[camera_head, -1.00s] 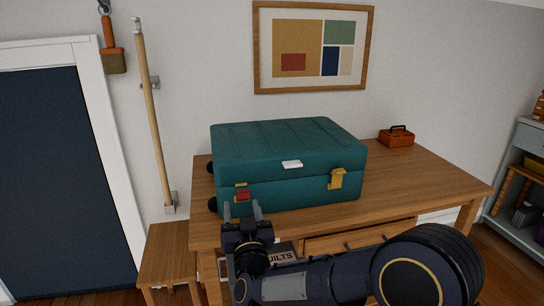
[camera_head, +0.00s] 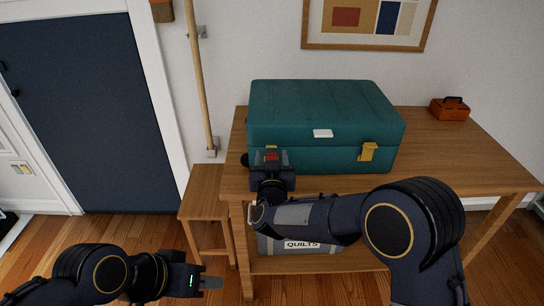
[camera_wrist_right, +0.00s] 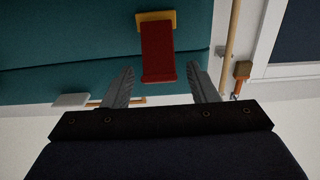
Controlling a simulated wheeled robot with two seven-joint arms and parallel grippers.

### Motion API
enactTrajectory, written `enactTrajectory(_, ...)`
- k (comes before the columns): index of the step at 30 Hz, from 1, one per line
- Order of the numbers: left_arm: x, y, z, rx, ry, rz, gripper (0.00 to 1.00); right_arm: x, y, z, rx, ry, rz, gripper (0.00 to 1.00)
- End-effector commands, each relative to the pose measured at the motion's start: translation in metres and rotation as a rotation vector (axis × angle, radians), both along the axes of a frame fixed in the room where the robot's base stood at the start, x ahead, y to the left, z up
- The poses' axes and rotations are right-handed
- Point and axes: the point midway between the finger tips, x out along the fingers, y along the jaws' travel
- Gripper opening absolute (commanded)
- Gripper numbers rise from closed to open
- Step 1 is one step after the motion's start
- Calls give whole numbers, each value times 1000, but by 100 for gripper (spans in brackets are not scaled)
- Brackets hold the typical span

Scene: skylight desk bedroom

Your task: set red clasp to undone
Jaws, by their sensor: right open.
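The red clasp (camera_head: 271,157) is on the front left of the teal suitcase (camera_head: 322,104). In the right wrist view the red clasp (camera_wrist_right: 158,53) is a flat plate with one end at a yellow mount (camera_wrist_right: 145,17). My right gripper (camera_head: 271,163) is in front of it. In the wrist view the open fingers (camera_wrist_right: 162,67) lie on either side of the plate's free end, with gaps and no clear contact. A yellow clasp (camera_head: 368,152) is on the suitcase's right. My left gripper (camera_head: 210,282) is low at the left, away from the suitcase; its opening is unclear.
The suitcase lies shut on a wooden desk (camera_head: 455,157). A white handle (camera_head: 323,133) is between the clasps. An orange box (camera_head: 450,109) is at the back right. A wooden stool (camera_head: 206,187) and a leaning pole (camera_head: 202,90) are to the left.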

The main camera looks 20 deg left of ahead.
Motion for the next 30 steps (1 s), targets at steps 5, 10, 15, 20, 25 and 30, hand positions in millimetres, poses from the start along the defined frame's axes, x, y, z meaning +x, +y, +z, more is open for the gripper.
enactTrajectory(5,0,0,0,0,0,0,36,4,1,0,0,0,0,53)
enactTrajectory(10,0,0,0,0,0,0,36,3,1,0,0,0,0,48)
enactTrajectory(15,0,0,0,0,0,0,36,3,1,0,0,0,0,25)
enactTrajectory(20,0,0,0,0,0,0,36,3,0,0,1,0,0,8)
enactTrajectory(25,0,0,-6,0,0,0,36,3,1,-3,4,-10,0,8)
enactTrajectory(30,0,0,-30,0,0,0,36,0,0,-10,17,-53,0,8)
